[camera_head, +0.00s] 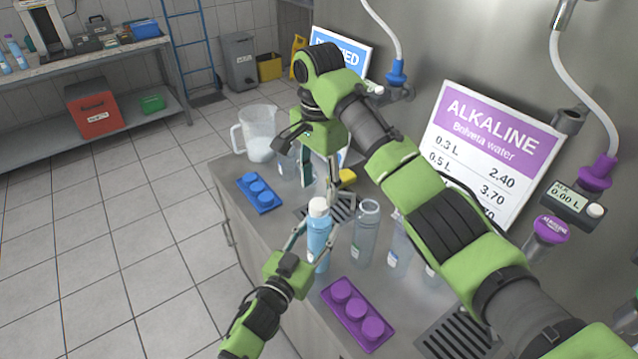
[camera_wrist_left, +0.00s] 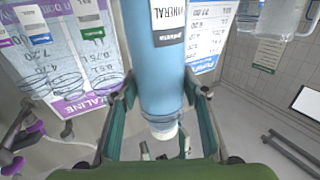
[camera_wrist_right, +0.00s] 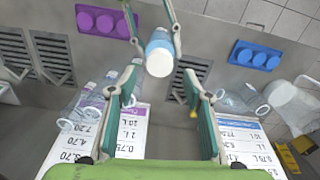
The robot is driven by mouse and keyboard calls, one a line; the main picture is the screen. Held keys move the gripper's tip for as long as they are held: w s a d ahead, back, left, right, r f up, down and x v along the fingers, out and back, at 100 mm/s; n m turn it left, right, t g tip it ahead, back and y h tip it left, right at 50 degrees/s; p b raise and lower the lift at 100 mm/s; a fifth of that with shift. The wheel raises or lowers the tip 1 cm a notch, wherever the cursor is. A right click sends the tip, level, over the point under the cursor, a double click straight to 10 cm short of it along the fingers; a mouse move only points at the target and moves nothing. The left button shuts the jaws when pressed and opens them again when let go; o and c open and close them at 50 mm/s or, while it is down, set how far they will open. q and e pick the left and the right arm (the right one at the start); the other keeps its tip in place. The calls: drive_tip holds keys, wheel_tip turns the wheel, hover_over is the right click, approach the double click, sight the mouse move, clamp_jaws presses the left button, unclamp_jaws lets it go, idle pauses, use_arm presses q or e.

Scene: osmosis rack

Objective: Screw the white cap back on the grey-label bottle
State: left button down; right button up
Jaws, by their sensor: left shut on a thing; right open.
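The light blue bottle (camera_head: 318,236) stands upright, and a white cap (camera_head: 319,207) sits at its top. In the left wrist view the bottle (camera_wrist_left: 155,75) shows a label with a dark part and a grey part, reading MINERAL. My left gripper (camera_head: 315,238) is shut on the bottle's body. My right gripper (camera_head: 322,190) is open above the bottle. In the right wrist view the white cap (camera_wrist_right: 159,62) shows just beyond the open right fingers (camera_wrist_right: 161,88); they do not grip it. I cannot tell how tightly the cap sits.
Clear bottles (camera_head: 366,232) stand close to the right of the blue bottle. A purple cap tray (camera_head: 357,313) and a blue cap tray (camera_head: 259,193) lie on the counter. A clear jug (camera_head: 258,135) stands at the back. The ALKALINE sign (camera_head: 490,150) stands behind my right arm.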

sight(319, 204)
drive_tip(key=shift+c, duration=0.3)
drive_tip(key=n, duration=0.2)
drive_tip(key=r+n, duration=0.1)
drive_tip(key=n, duration=0.1)
drive_tip(key=shift+w, duration=0.1)
drive_tip(key=n, duration=0.3)
drive_tip(key=r+n, duration=0.1)
drive_tip(key=n, duration=0.5)
drive_tip(key=r+n, duration=0.1)
drive_tip(key=n, duration=0.7)
drive_tip(key=shift+r, duration=0.25)
drive_tip(key=shift+f, duration=4)
